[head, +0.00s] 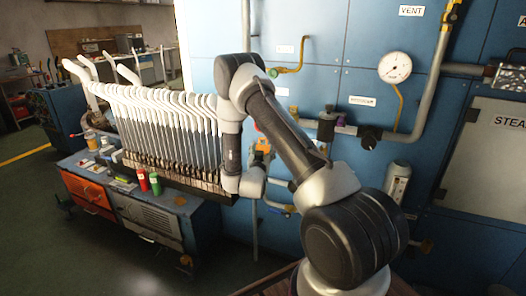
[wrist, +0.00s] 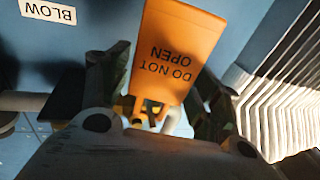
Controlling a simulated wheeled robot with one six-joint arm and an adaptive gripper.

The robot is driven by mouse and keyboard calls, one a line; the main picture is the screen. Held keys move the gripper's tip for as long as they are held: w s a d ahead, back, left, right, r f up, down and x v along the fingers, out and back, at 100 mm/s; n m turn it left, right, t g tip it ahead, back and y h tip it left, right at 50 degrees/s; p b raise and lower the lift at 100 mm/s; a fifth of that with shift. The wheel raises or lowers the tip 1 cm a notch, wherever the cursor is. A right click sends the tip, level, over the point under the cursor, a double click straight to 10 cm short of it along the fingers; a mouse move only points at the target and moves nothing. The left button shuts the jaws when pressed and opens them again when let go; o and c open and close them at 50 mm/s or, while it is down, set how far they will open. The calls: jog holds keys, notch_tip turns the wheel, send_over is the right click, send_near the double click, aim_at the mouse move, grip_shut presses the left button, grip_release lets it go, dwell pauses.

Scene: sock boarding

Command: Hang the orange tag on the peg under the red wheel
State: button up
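The orange tag (wrist: 168,55), printed DO NOT OPEN, is large in the wrist view. My gripper (wrist: 163,72) has one dark finger on each side of it. The fingers slant inward, and their tips sit at the tag's side edges, so the gripper looks part closed on it. A small orange and yellow piece shows between the fingers at the tag's lower end. In the head view my wrist hides most of the gripper, which is close to the blue panel. I cannot clearly make out the red wheel or its peg in either view.
A rack of white sock forms (head: 155,110) stands on a blue machine at left, and shows at right in the wrist view. The blue panel (head: 335,60) carries pipes, a gauge (head: 395,67) and a dark valve knob (head: 369,138). A BLOW label (wrist: 48,11) is nearby.

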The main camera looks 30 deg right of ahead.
jog(key=shift+o, duration=0.3)
jog(key=r+v, duration=0.1)
jog(key=v, duration=1.1)
jog(key=s+a+f+n+g+y, duration=0.1)
jog(key=s+a+f+g+y, duration=0.25)
jog(key=f, duration=0.55)
jog(key=s+a+f+n+g+y, duration=0.1)
jog(key=s+a+f+g+y, duration=0.1)
jog(key=a+f+g+y, duration=0.45)
jog(key=s+a+r+n+g+y, duration=0.1)
jog(key=s+r+n+g, duration=0.15)
jog(key=s+r, duration=0.6)
jog(key=s+r+n+g+y, duration=0.1)
jog(key=s+r+n+g, duration=0.15)
jog(key=s+r, duration=0.6)
jog(key=s+d+r+t, duration=0.1)
jog(key=s+d+r, duration=0.1)
jog(key=r, duration=0.6)
jog(key=s+d+r+t, duration=0.2)
jog(key=s+r, duration=0.2)
jog(key=r, duration=0.3)
jog(key=s+d+r+t, duration=0.1)
jog(key=s+d+r, duration=0.1)
jog(key=r, duration=0.6)
jog(key=shift+s+d+r+t+h, duration=0.3)
jog(key=shift+s+h, duration=0.1)
jog(key=shift+s, duration=0.45)
